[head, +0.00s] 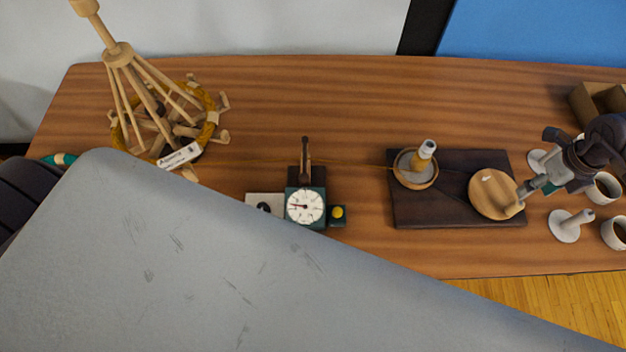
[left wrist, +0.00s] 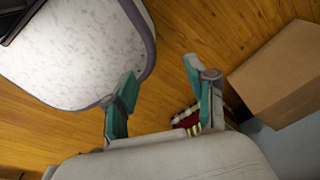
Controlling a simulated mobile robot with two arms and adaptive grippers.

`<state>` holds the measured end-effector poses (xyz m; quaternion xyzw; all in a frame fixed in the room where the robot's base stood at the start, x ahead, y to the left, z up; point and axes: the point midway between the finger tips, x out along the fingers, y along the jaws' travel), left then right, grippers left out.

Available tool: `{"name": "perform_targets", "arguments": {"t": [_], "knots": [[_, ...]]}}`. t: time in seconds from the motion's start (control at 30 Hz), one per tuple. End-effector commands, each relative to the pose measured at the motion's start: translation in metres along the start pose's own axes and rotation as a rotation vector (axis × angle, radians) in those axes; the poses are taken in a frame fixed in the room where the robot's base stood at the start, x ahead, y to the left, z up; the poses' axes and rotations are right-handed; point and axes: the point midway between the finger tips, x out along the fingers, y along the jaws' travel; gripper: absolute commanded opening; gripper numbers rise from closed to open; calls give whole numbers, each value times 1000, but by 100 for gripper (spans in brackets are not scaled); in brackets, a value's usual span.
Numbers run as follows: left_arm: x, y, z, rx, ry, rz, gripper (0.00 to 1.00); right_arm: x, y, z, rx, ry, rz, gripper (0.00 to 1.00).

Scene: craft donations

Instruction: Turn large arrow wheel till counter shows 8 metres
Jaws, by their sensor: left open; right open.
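The large wheel (head: 490,196) is a flat round wooden disc with a small white mark, lying at the right of a dark board. A short wooden knob (head: 514,209) stands at its right edge. The counter (head: 306,207) is a green box with a white dial; its figures are too small to read. My right gripper (head: 529,191) is open, with its fingertips at the wheel's right edge near the knob; I cannot tell whether they touch. My left gripper (left wrist: 160,76) is open and empty above the floor, away from the table.
A wooden yarn swift (head: 118,55) with a yellow skein stands at left; a thread runs to the small winder (head: 416,170) on the dark board (head: 450,215). White cups and spools crowd the right end. A cardboard box (left wrist: 278,72) stands on the floor. A large grey shape hides the front left.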

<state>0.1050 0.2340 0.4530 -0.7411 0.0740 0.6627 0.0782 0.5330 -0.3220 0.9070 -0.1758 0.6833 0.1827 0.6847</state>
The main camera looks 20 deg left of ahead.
Motion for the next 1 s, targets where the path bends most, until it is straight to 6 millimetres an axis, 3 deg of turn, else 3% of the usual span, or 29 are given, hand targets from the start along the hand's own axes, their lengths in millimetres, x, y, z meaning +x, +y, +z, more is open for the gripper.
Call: {"name": "perform_targets", "arguments": {"t": [0.4,0.8,1.0], "knots": [[16,4,34,-1,-47,5,56,24,-3,-2,2,11,-7,56],[49,2,15,-1,-12,1,56,73,-2,-3,1,10,-6,56],[59,2,17,-1,-13,1,56,87,-3,-3,2,10,-6,56]]}}
